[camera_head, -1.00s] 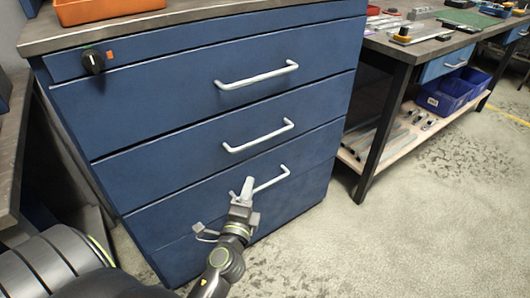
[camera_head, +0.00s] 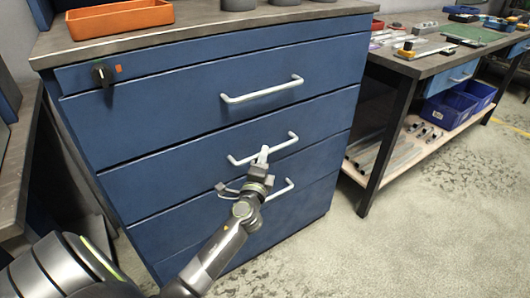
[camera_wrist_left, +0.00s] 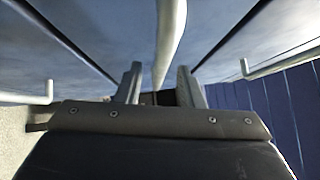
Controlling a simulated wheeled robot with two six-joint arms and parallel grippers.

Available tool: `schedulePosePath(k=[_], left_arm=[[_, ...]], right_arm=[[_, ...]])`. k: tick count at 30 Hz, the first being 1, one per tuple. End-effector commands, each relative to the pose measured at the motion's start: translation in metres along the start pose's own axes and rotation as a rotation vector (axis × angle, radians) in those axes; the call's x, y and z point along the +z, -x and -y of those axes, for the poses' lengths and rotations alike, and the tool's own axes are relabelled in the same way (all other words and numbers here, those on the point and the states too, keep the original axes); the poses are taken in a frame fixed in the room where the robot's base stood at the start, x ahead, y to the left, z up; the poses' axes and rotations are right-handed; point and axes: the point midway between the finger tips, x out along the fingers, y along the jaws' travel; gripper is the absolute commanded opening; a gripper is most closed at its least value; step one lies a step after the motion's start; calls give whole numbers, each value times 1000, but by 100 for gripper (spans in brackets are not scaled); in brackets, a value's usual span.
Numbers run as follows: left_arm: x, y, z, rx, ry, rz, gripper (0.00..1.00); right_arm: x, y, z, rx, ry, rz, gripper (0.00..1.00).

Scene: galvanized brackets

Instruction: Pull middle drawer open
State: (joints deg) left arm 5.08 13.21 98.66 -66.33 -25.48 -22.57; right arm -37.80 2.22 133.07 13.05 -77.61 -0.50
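The blue drawer cabinet (camera_head: 140,125) has three drawers with bar handles, all looking closed. The middle drawer (camera_head: 185,156) has a pale grey handle (camera_head: 240,160). My left gripper (camera_head: 262,156) is in front of this handle, near its middle. In the left wrist view, the two fingers (camera_wrist_left: 160,88) stand apart, and the handle bar (camera_wrist_left: 171,35) runs lengthwise toward the gap between them. I cannot tell whether the fingers touch the bar. The gripper partly hides the handle and the bottom drawer's handle (camera_head: 283,190) in the head view. My right gripper is not in view.
The top drawer's handle (camera_head: 262,92) is above the gripper. A knob (camera_head: 102,75) sits on the upper panel, and an orange tray (camera_head: 120,18) on the cabinet top. A workbench (camera_head: 408,62) with blue bins stands at the right. Floor (camera_head: 330,245) in front is clear.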

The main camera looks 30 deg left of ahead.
Motion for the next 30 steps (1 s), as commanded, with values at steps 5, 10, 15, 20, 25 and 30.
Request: schedulePosePath(k=[5,10,15,20,25,30], left_arm=[[0,-22,0,0,0,-1,34],[0,-29,0,1,1,-1,34],[0,-29,0,1,1,-1,34],[0,-29,0,1,1,-1,22],[0,-29,0,1,1,-1,0],[0,-28,-1,1,1,-1,0]], right_arm=[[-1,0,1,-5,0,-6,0],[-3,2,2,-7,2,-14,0],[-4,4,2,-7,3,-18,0],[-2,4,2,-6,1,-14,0],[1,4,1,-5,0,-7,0],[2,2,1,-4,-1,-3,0]])
